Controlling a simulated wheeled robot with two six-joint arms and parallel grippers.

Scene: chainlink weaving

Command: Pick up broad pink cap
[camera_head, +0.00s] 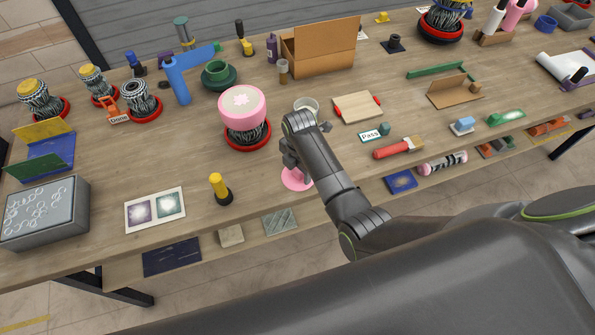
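A broad pink cap (242,102) with a pale blossom-like mark on top sits over a dark woven chainlink piece on a red round base (247,137), left of centre. A flat pink disc (297,178) lies on the table near the front edge, partly hidden by my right arm. My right gripper (291,156) reaches in from the lower right and is to the right of the cap, apart from it and above the pink disc. Its fingers are mostly hidden by the wrist, so I cannot tell whether they are open. My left gripper is out of view.
A clear glass (307,104) stands just behind my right wrist. A yellow-topped tool (219,186) stands front left of the cap. A green cup and saucer (217,75) and a cardboard box (321,48) stand behind. The wooden table (190,140) is bare left of the cap.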

